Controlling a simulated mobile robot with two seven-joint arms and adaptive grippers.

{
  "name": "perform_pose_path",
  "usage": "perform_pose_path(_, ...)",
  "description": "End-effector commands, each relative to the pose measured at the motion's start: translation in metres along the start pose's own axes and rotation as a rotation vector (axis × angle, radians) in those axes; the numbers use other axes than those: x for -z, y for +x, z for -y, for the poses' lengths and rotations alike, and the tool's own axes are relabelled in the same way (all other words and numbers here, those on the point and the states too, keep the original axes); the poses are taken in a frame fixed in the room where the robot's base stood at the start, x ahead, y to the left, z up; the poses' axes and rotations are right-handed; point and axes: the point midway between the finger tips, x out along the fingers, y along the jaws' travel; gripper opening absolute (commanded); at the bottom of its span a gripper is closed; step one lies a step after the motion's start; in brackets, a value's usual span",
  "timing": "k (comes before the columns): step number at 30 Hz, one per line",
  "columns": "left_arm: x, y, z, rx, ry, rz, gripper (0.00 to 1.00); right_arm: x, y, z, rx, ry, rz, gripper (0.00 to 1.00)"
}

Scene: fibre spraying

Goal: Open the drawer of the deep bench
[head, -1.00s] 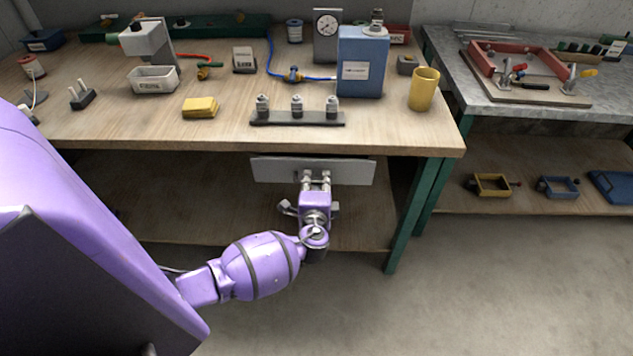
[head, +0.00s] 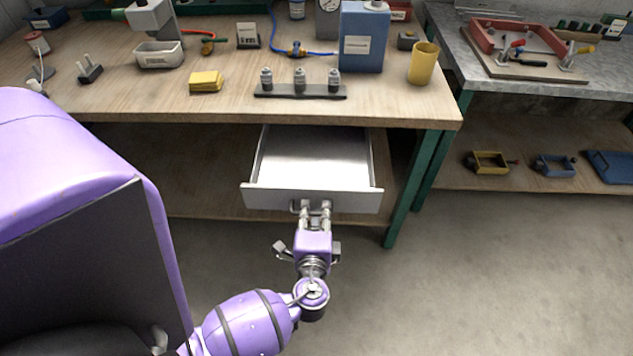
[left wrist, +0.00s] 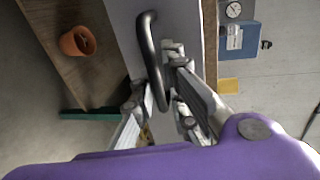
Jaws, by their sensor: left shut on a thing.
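The drawer (head: 315,160) of the wooden-topped bench (head: 180,103) is pulled well out below the bench top in the head view. Its grey inside shows and looks empty. My left gripper (head: 315,208) is at the drawer front, shut on the handle (head: 296,207). In the left wrist view the dark bar handle (left wrist: 152,60) stands out from the drawer front (left wrist: 185,25), with the left gripper's fingers (left wrist: 165,95) around its lower part. My right gripper is not in view.
The bench top carries a row of small weights (head: 300,85), a blue canister (head: 364,40), a yellow cup (head: 423,63) and a yellow block (head: 206,82). A green bench leg (head: 412,185) stands right of the drawer. An orange pot (left wrist: 78,41) shows in the left wrist view.

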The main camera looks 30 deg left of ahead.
Motion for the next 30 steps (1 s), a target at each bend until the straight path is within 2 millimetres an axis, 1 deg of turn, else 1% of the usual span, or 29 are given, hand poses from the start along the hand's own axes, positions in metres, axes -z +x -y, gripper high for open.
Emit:
perform_pose_path(1,-0.002,-0.011,-0.013,-0.02,0.01,0.0,0.0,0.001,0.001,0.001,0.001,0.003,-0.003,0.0)
perform_pose_path(6,-0.002,-0.028,-0.016,-0.02,0.011,-0.001,0.0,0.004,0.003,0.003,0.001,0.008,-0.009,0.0)
perform_pose_path(11,-0.002,-0.033,-0.017,-0.019,0.011,-0.001,0.0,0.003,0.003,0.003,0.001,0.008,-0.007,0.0)
perform_pose_path(20,-0.001,-0.033,-0.017,-0.02,0.011,-0.002,0.0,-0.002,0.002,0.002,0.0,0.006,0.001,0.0)
perform_pose_path(21,-0.001,-0.033,-0.017,-0.02,0.011,-0.002,0.18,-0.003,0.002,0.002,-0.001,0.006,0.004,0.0)
perform_pose_path(23,-0.001,-0.033,-0.017,-0.019,0.01,-0.002,0.26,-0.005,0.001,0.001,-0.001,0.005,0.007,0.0)
perform_pose_path(24,-0.001,-0.033,-0.016,-0.018,0.01,-0.001,0.28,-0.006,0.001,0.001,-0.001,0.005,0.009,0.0)
perform_pose_path(30,-0.001,-0.031,-0.013,-0.011,0.006,-0.001,0.28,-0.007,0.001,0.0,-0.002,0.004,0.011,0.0)
